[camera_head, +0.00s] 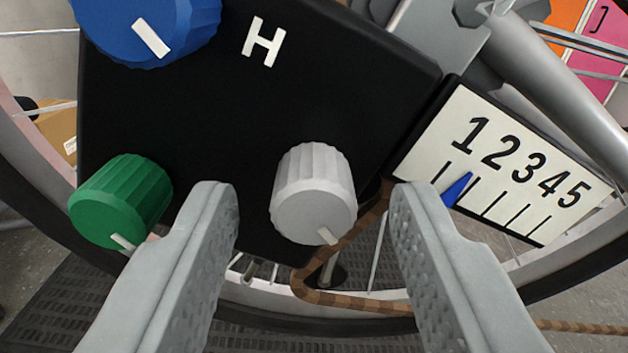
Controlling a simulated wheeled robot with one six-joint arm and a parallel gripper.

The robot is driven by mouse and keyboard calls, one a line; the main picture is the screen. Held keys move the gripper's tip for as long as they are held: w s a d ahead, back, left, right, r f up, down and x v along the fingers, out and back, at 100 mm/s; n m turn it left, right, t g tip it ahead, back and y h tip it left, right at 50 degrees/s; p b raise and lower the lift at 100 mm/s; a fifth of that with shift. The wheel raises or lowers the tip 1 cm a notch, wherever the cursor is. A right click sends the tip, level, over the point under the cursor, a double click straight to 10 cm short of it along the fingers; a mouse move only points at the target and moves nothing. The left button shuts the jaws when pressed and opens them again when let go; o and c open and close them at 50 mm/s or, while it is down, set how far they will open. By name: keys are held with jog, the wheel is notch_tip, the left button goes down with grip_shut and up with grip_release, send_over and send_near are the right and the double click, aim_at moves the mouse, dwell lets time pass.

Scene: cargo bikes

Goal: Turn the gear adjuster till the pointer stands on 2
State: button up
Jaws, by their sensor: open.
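A black panel (225,110) marked with a white H carries a blue knob (135,22), a green knob (120,200) and a light grey knob (313,195), each with a white mark. The pictures do not say which is the gear adjuster. My gripper (313,190) is open, with the grey knob ahead in the gap between its fingers and clear space on both sides. The grey knob's mark is at its lower right. A white scale (545,170) numbered 1 to 5 is at the right. Its blue pointer (457,190) stands close to the 2 line, slightly toward 1.
A brown braided cord (350,300) runs below and right of the grey knob. A wheel rim (270,298) curves behind the panel. Grey metal tubes (560,80) are at the upper right. The green knob is close to my left finger.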

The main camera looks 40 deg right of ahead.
jog(key=shift+w, duration=0.1)
grip_shut()
jog(key=shift+m, duration=0.3)
jog(key=m, duration=0.3)
jog(key=shift+m, duration=0.4)
jog(key=m, duration=0.4)
jog(key=shift+m, duration=0.3)
jog(key=m, duration=0.8)
jog(key=shift+m, duration=0.3)
